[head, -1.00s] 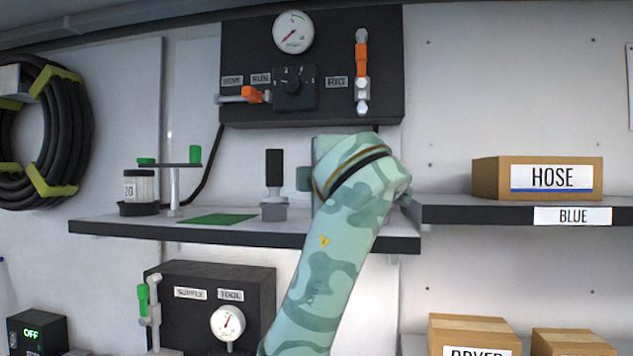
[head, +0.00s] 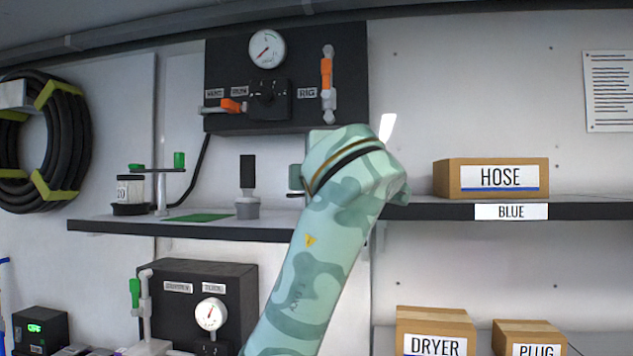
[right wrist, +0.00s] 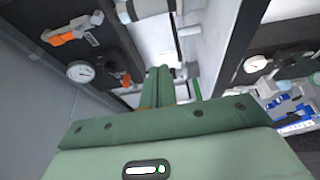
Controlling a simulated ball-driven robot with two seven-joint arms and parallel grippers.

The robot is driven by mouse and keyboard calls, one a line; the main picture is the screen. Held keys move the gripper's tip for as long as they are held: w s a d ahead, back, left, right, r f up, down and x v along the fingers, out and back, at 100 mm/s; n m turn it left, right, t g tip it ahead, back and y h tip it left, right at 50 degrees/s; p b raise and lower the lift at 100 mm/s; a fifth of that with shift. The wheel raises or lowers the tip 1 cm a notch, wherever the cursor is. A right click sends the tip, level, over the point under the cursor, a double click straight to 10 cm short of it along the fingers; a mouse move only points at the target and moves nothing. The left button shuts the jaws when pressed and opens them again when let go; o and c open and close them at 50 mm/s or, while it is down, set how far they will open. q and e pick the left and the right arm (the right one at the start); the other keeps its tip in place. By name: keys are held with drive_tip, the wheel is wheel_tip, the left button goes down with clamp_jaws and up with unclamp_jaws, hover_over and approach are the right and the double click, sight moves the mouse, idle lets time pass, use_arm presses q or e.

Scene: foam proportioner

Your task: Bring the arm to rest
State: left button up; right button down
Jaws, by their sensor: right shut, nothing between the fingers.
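My camouflage-green right arm (head: 320,240) rises from the bottom of the head view and bends in front of the shelf (head: 180,229). Its wrist lies behind the bend, where only a green edge shows. In the right wrist view my right gripper (right wrist: 160,73) has its two green fingers together, with nothing between them. My left gripper is in neither view.
A black panel (head: 225,75) with a gauge and orange-handled valves is above the shelf. A jar (head: 130,192), a green mat (head: 197,217) and a black-handled tool (head: 247,178) stand left of my arm. A HOSE box (head: 490,178) sits to the right.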

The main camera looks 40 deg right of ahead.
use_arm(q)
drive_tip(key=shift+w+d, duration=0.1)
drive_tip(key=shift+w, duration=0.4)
